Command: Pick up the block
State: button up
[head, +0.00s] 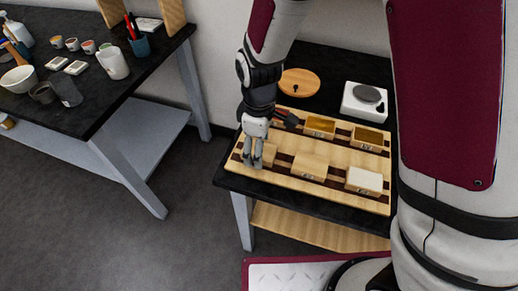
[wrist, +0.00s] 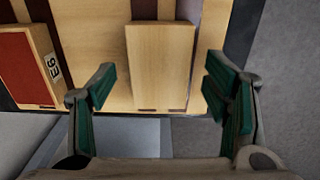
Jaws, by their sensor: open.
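A plain light wooden block (head: 269,154) sits at the left end of a wooden board with dark strips (head: 345,200), partly hidden behind my gripper in the head view. My gripper (head: 252,162) is open and points down beside this block. In the wrist view the block (wrist: 160,62) lies ahead, between the lines of the two green-padded fingers (wrist: 160,95). Its near end is around the level of the fingertips. I see no finger touching it.
A red-topped box (wrist: 28,65) stands left in the wrist view. On the board are another wooden block (head: 310,166), a white-topped box (head: 364,180) and two yellowish boxes (head: 320,126) (head: 367,138). Behind are a round wooden lid (head: 300,82) and a white scale-like device (head: 365,102).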

jog(key=shift+f, duration=0.2)
jog(key=c, duration=1.2)
jog(key=shift+c, duration=0.2)
jog(key=shift+r, duration=0.2)
jog(key=shift+r, duration=0.65)
notch_tip(320, 180, up, 2)
jog(key=shift+s+r, duration=0.1)
jog(key=shift+s, duration=0.05)
jog(key=s+d+p, duration=0.2)
jog(key=s+p, duration=0.1)
jog(key=s, duration=0.4)
jog(key=s+d+r+p, duration=0.1)
jog(key=s+p, duration=0.3)
jog(key=s, duration=0.4)
jog(key=shift+d+r+p, duration=0.15)
jog(key=shift+d+p, duration=0.15)
jog(key=shift+d, duration=0.45)
